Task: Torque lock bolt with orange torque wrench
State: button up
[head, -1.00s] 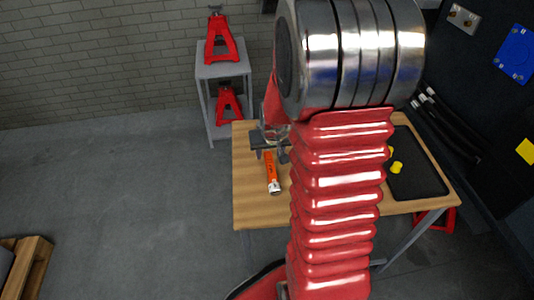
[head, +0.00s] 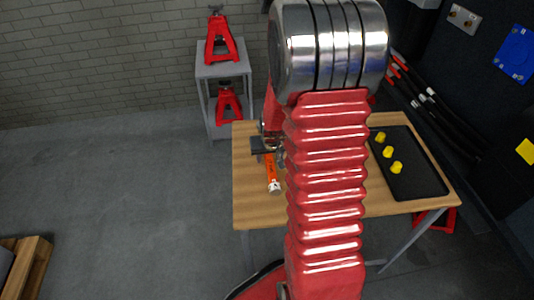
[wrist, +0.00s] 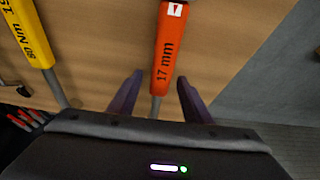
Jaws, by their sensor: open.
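The orange torque wrench (head: 271,174) lies on the wooden table, left of my arm in the head view. In the wrist view the orange wrench (wrist: 169,50) is marked "17 mm", and its thinner grey shaft runs down between my fingers. My gripper (wrist: 160,78) is open, with one finger on each side of the wrench; I see no finger touching it. In the head view my gripper (head: 267,146) is over the far end of the wrench, partly hidden by my arm. I cannot make out the lock bolt.
A yellow wrench (wrist: 32,35) lies left of the orange one in the wrist view. A black mat (head: 419,180) with yellow caps (head: 388,152) is on the table's right side. A grey stand (head: 212,88) with red jack stands is behind. Black hoses hang at right.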

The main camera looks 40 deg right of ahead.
jog(key=shift+c, duration=0.7)
grip_shut()
